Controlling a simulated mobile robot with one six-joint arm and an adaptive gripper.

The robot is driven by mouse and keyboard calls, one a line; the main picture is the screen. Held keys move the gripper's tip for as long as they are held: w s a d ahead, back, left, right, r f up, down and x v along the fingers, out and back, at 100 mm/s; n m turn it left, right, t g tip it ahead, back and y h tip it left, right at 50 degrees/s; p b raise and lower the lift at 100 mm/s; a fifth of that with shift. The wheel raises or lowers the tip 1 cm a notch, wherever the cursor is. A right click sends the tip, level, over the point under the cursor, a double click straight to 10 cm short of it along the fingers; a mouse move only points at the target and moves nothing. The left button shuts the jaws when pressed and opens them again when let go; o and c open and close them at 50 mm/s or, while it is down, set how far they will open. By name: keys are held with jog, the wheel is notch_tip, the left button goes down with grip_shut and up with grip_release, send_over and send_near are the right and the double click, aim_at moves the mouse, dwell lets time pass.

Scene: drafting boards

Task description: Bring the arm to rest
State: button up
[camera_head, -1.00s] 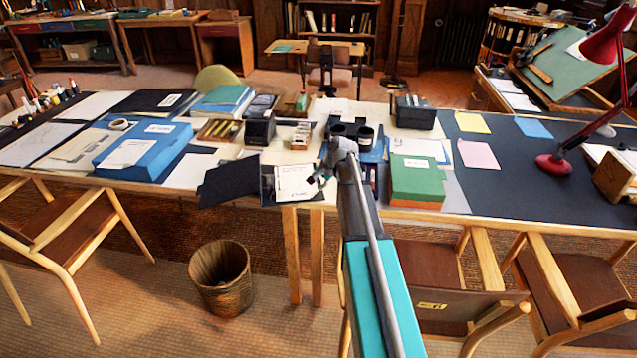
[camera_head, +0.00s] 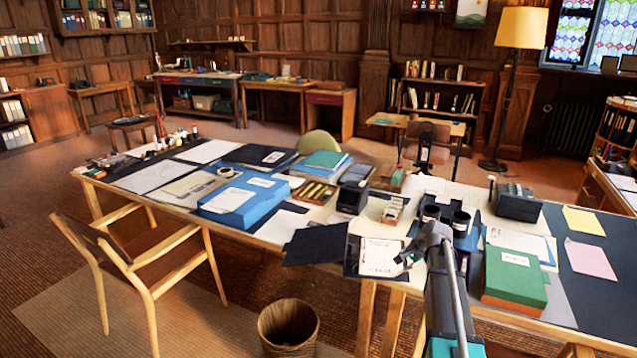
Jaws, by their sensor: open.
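My gripper (camera_head: 407,256) is at the near edge of the long desk (camera_head: 245,238), at the end of my grey and teal arm. It is small and dark in the head view, and it is open. It is over or beside a white-labelled booklet (camera_head: 378,258); I cannot tell whether it touches it. My arm comes up from the bottom of the view, right of the middle, and hides part of the desk edge. Nothing shows between the jaws.
Two dark cups (camera_head: 461,223) stand just behind my arm. A green box (camera_head: 514,277) is to its right and a black folder (camera_head: 316,244) to its left. A wooden chair (camera_head: 150,255) and a waste basket (camera_head: 288,328) stand before the desk. Open floor lies at the left.

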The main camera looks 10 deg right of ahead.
jog(key=s+a+f+n+g+h, duration=0.1)
jog(key=s+a+n+g, duration=0.35)
jog(key=s+a, duration=0.75)
jog(key=s+a+f+n+g+h, duration=0.1)
jog(key=s+a+f+n+h, duration=0.1)
jog(key=s+a+n, duration=0.9)
notch_tip(320, 180, up, 13)
jog(key=s+m+p, duration=0.2)
jog(key=m+p, duration=0.1)
jog(key=p, duration=0.9)
jog(key=shift+s+d+p, duration=0.25)
jog(key=shift+s+p, duration=0.05)
jog(key=shift+s, duration=0.05)
jog(key=shift+c, duration=0.2)
